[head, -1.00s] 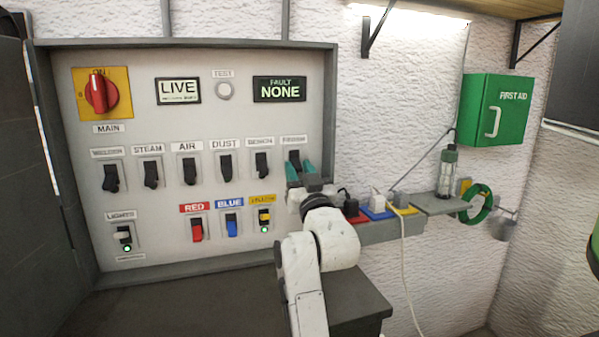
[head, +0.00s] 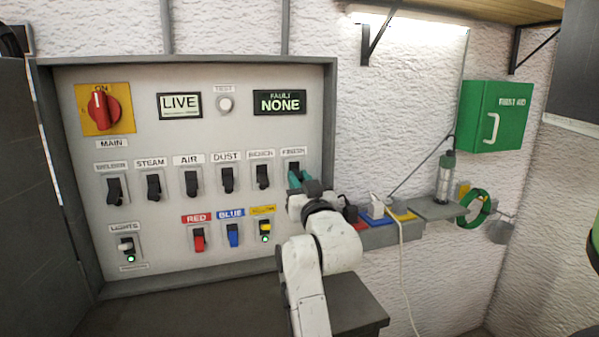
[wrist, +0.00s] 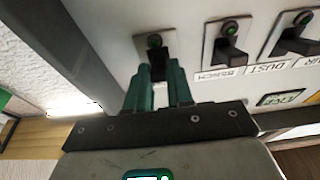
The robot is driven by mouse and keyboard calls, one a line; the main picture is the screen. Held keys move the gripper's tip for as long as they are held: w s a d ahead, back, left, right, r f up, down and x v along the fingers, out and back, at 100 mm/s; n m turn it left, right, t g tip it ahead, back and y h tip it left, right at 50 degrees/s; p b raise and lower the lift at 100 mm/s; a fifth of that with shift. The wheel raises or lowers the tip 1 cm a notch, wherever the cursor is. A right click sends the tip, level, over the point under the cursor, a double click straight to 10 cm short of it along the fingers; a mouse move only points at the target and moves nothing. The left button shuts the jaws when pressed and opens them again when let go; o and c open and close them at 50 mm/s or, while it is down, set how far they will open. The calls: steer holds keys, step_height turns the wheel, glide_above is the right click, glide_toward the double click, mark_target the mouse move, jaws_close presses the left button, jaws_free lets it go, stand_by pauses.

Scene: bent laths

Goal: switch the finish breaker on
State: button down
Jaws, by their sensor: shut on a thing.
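The FINISH breaker (head: 293,168) is at the right end of the upper breaker row on the grey panel. My gripper (head: 299,178) is in front of it and covers its lower part. In the wrist view, the green fingers of my gripper (wrist: 160,75) are shut on the dark lever of the FINISH breaker (wrist: 156,45), one finger on each side. The lever's tilt is mostly hidden. The indicator lamp on this breaker looks dark green; I cannot tell whether it is lit.
The BENCH breaker (head: 262,176) is close on the left. The FAULT display (head: 279,102) reads NONE and the other display (head: 180,106) reads LIVE. The yellow breaker (head: 264,230) is below. Coloured sockets on a ledge (head: 378,238) lie right of my arm.

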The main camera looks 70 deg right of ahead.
mark_target(294, 169)
step_height(294, 169, up, 2)
steer(key=g+y+p, duration=0.1)
steer(key=y+p, duration=0.1)
steer(key=p, duration=0.5)
steer(key=shift+r+g, duration=0.1)
steer(key=shift+g, duration=0.2)
steer(key=p, duration=0.1)
steer(key=g+y+p, duration=0.1)
steer(key=p, duration=0.1)
steer(key=shift+r+p, duration=0.25)
steer(key=shift+p, duration=0.05)
steer(key=shift+r+g+y+p, duration=0.15)
steer(key=shift+g+y+p, duration=0.35)
steer(key=shift+y+p, duration=0.15)
steer(key=shift+w+d+r+g+y, duration=0.1)
steer(key=shift+r+g+y, duration=0.05)
steer(key=shift+g+y, duration=0.35)
steer(key=shift+w+d+r+g+y, duration=0.15)
steer(key=shift+g+y, duration=0.15)
steer(key=shift+y, duration=0.25)
steer(key=shift+a, duration=0.1)
steer(key=c, duration=1)
jaws_free()
steer(key=shift+s, duration=0.1)
steer(key=b+v, duration=0.1)
steer(key=v, duration=0.9)
steer(key=shift+s+a+r, duration=0.15)
steer(key=shift+a+r, duration=0.05)
steer(key=shift+r, duration=0.1)
